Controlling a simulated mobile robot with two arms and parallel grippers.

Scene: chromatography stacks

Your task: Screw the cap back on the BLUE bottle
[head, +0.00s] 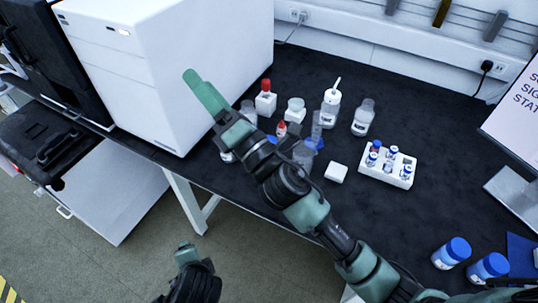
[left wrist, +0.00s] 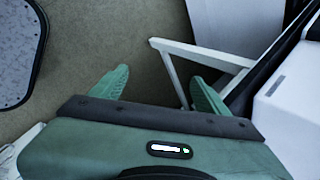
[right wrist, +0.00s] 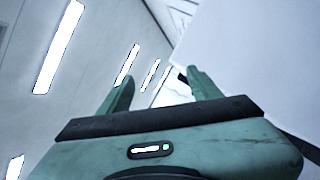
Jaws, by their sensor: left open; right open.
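Two bottles with blue tops stand at the bench's front right: one bottle (head: 452,252) and a second bottle (head: 488,268) beside it. I cannot tell which thing is the task's blue bottle, and I see no clearly loose blue cap. My right gripper (head: 205,95) is raised in front of the white instrument, far left of those bottles; in the right wrist view it (right wrist: 162,88) is open and empty. My left gripper (head: 187,252) hangs low over the floor in front of the bench; in the left wrist view it (left wrist: 158,88) is open and empty.
A white rack (head: 372,176) with small vials stands mid-bench. A small white block (head: 336,172), a red-capped bottle (head: 265,103), a white wash bottle (head: 330,108) and a clear-topped bottle (head: 362,120) stand near it. My right arm hides part of the bench. A sign (head: 515,115) is at the right.

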